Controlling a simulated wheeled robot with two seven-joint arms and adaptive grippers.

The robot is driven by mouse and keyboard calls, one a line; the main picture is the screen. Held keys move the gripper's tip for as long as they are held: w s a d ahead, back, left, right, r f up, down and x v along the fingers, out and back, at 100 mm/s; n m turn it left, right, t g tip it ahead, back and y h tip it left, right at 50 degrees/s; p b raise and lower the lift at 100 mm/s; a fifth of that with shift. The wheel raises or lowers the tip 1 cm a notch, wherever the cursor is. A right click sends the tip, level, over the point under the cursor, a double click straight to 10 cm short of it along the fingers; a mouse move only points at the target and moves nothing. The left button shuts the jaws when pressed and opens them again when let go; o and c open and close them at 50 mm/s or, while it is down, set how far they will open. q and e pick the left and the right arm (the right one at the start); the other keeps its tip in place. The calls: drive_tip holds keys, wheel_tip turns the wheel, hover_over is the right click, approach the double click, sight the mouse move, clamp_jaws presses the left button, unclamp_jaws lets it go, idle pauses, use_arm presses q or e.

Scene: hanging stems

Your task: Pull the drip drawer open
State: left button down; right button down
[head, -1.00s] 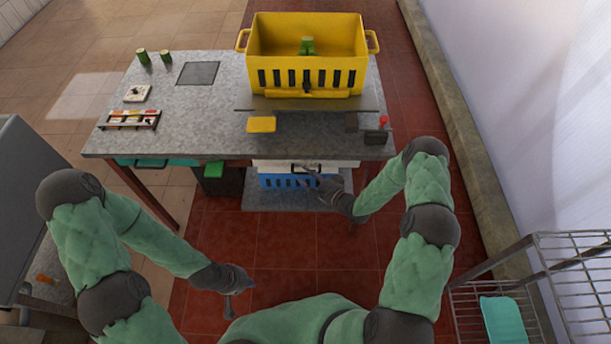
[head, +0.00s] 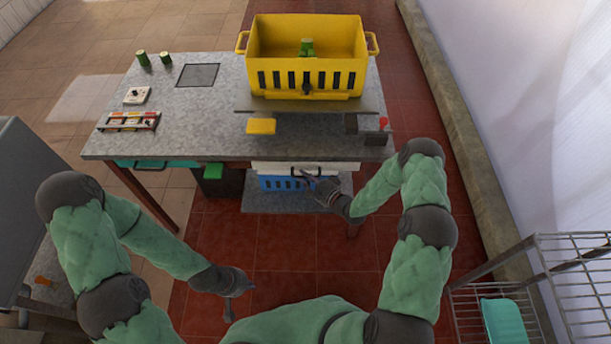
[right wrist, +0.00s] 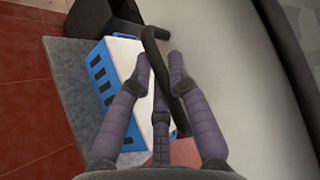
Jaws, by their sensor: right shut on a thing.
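The drip drawer shows as a pale front (head: 268,167) under the near edge of the grey table, with a dark bar handle (head: 318,170). In the right wrist view the front is a broad light panel (right wrist: 232,60), and the black handle (right wrist: 150,45) runs between my fingers. My right gripper (head: 308,179) is shut on this handle; it also shows in the right wrist view (right wrist: 160,70). My left gripper (head: 232,290) hangs low over the red floor, away from the table, and its finger opening is unclear.
A blue crate (head: 270,184) stands below the drawer on a grey slab, beside a dark bin with a green top (head: 213,172). A yellow crate (head: 262,80) stands on the table (head: 200,125). A wire rack (head: 575,270) is at right. Red floor before the drawer is clear.

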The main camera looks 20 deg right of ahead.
drive_tip(key=s+a+p, duration=0.1)
drive_tip(key=s+a, duration=0.3)
drive_tip(key=s, duration=1)
drive_tip(key=shift+p, duration=0.35)
drive_tip(key=c, duration=1.1)
unclamp_jaws()
drive_tip(key=shift+w, duration=0.1)
drive_tip(key=shift+c, duration=0.2)
drive_tip(key=v, duration=1.2)
